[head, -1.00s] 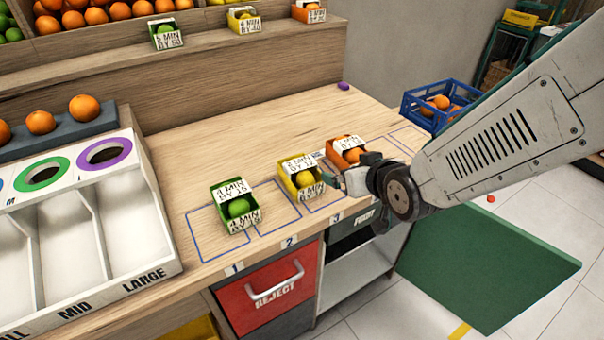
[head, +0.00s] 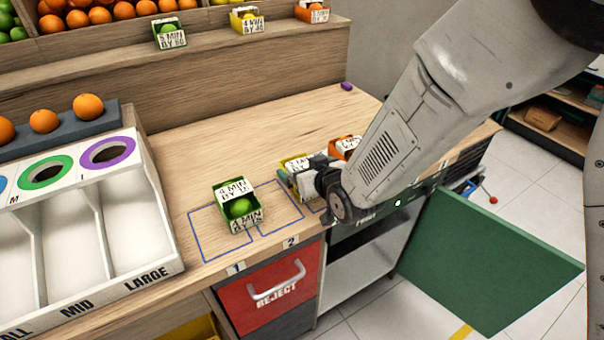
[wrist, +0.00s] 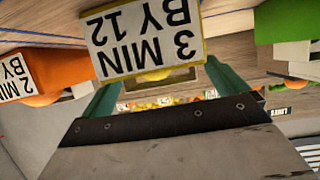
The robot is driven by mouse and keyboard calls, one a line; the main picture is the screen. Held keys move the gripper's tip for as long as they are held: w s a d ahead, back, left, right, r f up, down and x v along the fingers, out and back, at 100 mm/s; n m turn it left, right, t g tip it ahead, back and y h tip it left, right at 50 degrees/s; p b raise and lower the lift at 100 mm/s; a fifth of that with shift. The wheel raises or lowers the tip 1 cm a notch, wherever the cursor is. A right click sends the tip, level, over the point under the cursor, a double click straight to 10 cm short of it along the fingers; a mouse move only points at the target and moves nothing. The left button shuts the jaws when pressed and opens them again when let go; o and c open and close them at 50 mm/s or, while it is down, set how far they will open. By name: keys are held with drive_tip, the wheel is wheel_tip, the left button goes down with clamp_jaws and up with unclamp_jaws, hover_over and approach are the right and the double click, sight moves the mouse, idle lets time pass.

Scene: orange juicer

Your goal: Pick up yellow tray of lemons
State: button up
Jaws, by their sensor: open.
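The yellow tray (head: 293,164) of lemons stands on the wooden counter between the green tray and the orange tray. My gripper (head: 303,176) is at its front side and, with my arm, hides much of it in the head view.
A green tray (head: 236,205) of limes stands to the left and an orange tray (head: 345,146) to the right, partly behind my arm. A white sorting bin (head: 125,215) is at the left. A green panel (head: 490,262) juts out below the counter.

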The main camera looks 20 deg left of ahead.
drive_tip(key=c, duration=1.2)
drive_tip(key=shift+o, duration=0.2)
